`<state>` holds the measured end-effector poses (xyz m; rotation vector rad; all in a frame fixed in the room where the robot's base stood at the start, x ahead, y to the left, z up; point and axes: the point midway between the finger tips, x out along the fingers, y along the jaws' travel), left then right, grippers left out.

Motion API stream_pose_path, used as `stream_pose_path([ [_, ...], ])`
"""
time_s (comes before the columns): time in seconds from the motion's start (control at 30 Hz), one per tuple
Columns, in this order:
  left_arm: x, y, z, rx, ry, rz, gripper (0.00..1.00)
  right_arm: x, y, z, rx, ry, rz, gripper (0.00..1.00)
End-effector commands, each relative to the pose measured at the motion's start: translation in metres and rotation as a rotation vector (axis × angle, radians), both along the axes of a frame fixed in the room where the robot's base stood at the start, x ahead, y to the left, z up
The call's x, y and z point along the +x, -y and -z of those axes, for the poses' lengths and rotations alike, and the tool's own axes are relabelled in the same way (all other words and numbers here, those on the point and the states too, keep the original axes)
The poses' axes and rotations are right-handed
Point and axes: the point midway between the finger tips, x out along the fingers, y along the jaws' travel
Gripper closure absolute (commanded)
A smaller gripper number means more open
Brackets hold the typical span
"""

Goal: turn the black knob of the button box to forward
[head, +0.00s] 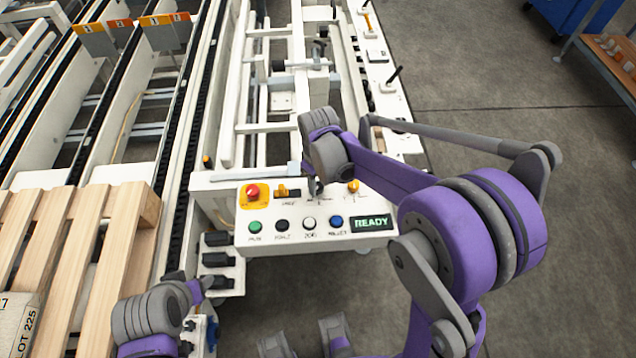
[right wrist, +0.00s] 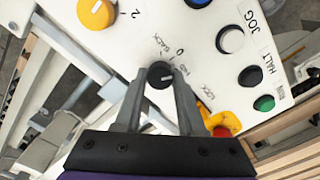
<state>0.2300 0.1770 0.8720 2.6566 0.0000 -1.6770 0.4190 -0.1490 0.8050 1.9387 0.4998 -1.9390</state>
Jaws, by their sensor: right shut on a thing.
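The white button box (head: 240,237) stands in the middle of the head view. Its black knob (right wrist: 160,74) lies between the two grey fingers of my right gripper (right wrist: 158,84) in the right wrist view. The fingers are shut on the knob. Small labels, with BACK and 0 legible, curve around its upper right side; a label that looks like FWD is to its right. The knob's exact pointing is hard to tell.
The box has a red button (head: 252,190), a yellow knob (head: 353,186), and green (head: 255,227), black, white and blue buttons. Its display (head: 371,222) reads READY. A wooden pallet (head: 125,205) lies at left.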

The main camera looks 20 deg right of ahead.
Motion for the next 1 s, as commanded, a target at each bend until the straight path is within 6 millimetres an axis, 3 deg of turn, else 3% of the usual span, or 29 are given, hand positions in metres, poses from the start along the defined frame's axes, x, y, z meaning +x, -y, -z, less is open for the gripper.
stream_pose_path([
  [0.43,-0.0011,0.0000,0.0067,0.000,-0.002,0.000,0.38,0.0003,0.0004,0.0001,-0.001,0.000,0.258,1.00],
  [1.0,-0.0012,0.0000,0.0075,0.000,-0.003,0.000,0.38,0.0003,0.0004,-0.0004,0.000,0.000,0.309,1.00],
])
